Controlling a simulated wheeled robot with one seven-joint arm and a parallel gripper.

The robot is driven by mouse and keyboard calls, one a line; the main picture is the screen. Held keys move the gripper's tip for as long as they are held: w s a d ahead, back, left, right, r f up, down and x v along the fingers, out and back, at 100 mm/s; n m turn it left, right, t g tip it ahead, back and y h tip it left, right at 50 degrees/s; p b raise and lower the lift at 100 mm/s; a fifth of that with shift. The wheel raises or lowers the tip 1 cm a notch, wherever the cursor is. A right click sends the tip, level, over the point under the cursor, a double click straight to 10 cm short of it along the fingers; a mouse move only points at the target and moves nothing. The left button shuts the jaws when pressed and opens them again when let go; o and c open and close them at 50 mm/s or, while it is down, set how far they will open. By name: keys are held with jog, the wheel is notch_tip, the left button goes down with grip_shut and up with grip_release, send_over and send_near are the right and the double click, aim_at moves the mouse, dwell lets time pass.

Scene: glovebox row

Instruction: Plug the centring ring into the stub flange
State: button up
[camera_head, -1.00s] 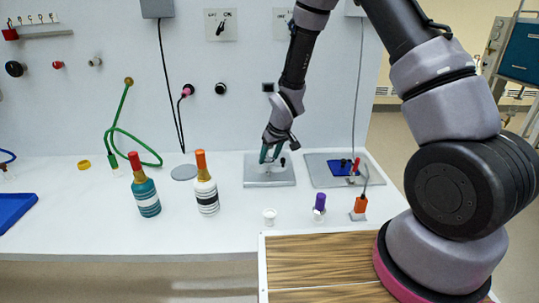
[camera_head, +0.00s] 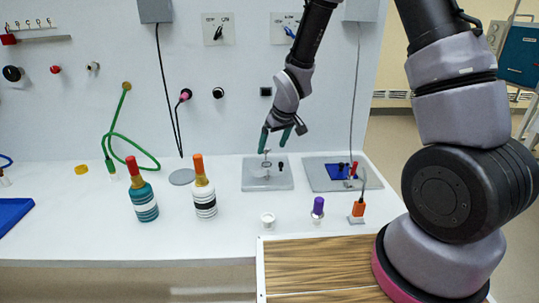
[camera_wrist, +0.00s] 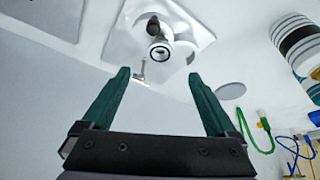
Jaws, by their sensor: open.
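The stub flange (camera_head: 267,166) stands on a grey square plate (camera_head: 250,184) on the bench. In the wrist view a pale round rim with a dark centre (camera_wrist: 160,51) shows there, with a thin pale T-shaped piece (camera_wrist: 140,74) beside it. The centring ring appears to be at this rim, but I cannot tell ring from flange or how deep it sits. My gripper (camera_head: 273,149) is open and empty just above the plate. In the wrist view its two green fingers (camera_wrist: 159,75) are spread apart, with the rim beyond their tips.
A second grey plate with a blue block (camera_head: 338,172) is to the right. Two bottles (camera_head: 142,195) (camera_head: 204,192) stand to the left. A small white cup (camera_head: 268,220) and a purple-topped piece (camera_head: 317,207) are in front.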

jog(key=v, duration=0.2)
jog(key=shift+s+r, duration=0.1)
jog(key=shift+r, duration=0.15)
jog(key=s+d+r+m+t, duration=0.1)
jog(key=s+d+r+m, duration=0.2)
jog(key=d+r, duration=0.5)
jog(key=s+d+r+m+t, duration=0.1)
jog(key=s+d+r+m, duration=0.2)
jog(key=r, duration=0.8)
jog(key=s+d+r+m, duration=0.1)
jog(key=s+d+r, duration=0.1)
jog(key=s, duration=0.3)
jog(key=s+d+r+m, duration=0.1)
jog(key=s+d+r, duration=0.1)
jog(key=s+r, duration=0.2)
jog(key=s+d+r+m+t, duration=0.1)
jog(key=s+d+r+m, duration=0.1)
jog(key=s, duration=0.4)
notch_tip(320, 180, up, 2)
jog(key=shift+s+d+r, duration=0.1)
jog(key=shift+s+d, duration=0.2)
jog(key=shift+d, duration=0.3)
